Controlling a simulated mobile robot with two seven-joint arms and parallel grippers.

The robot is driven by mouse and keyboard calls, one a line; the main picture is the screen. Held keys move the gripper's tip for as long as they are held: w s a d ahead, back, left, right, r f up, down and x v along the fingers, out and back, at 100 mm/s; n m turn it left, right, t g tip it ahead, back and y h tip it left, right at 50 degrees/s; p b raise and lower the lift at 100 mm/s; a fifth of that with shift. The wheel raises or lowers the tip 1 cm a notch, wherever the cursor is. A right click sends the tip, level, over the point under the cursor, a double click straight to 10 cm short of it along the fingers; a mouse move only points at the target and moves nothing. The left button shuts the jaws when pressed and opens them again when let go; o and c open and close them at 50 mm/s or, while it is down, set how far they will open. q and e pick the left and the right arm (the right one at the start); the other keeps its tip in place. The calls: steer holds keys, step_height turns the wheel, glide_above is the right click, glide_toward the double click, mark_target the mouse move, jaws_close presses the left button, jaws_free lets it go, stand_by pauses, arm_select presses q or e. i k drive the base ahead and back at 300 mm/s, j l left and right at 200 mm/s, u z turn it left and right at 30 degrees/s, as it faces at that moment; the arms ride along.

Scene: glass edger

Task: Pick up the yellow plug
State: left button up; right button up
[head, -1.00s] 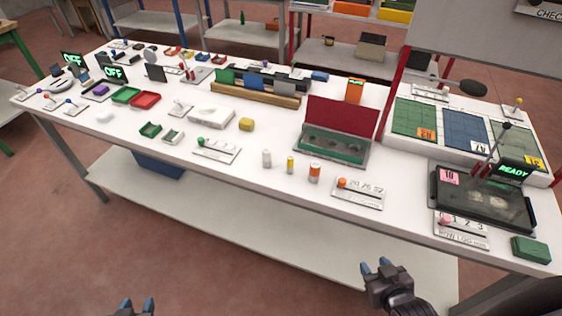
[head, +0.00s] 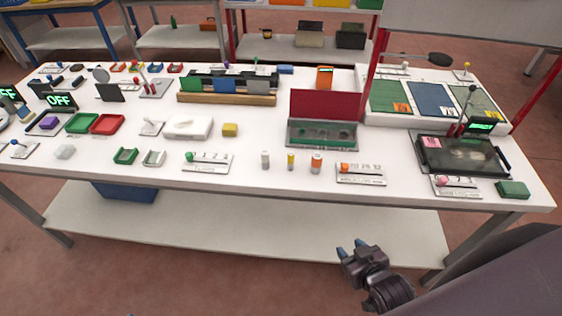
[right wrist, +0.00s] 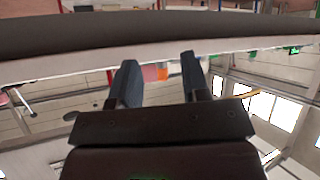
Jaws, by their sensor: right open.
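A small yellow cylinder (head: 291,161), which looks like the yellow plug, stands upright near the front edge of the white table (head: 262,181). A white cylinder (head: 265,160) stands to its left and an orange one (head: 316,163) to its right. My right gripper (head: 350,248) is open and empty, in front of the table and apart from the cylinders. In the right wrist view its two fingers (right wrist: 159,72) are spread, with the table edge beyond. I cannot make out the yellow cylinder there. My left gripper is not in view.
A label plate with an orange knob (head: 360,174) lies right of the cylinders, and one with a green knob (head: 207,162) lies left. A lower shelf (head: 250,225) runs under the table.

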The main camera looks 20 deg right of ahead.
mark_target(290, 156)
steer(key=i+j+z, duration=0.2)
steer(key=j, duration=0.5)
steer(key=k+j+z, duration=0.15)
steer(key=j, duration=0.5)
steer(key=i, duration=0.1)
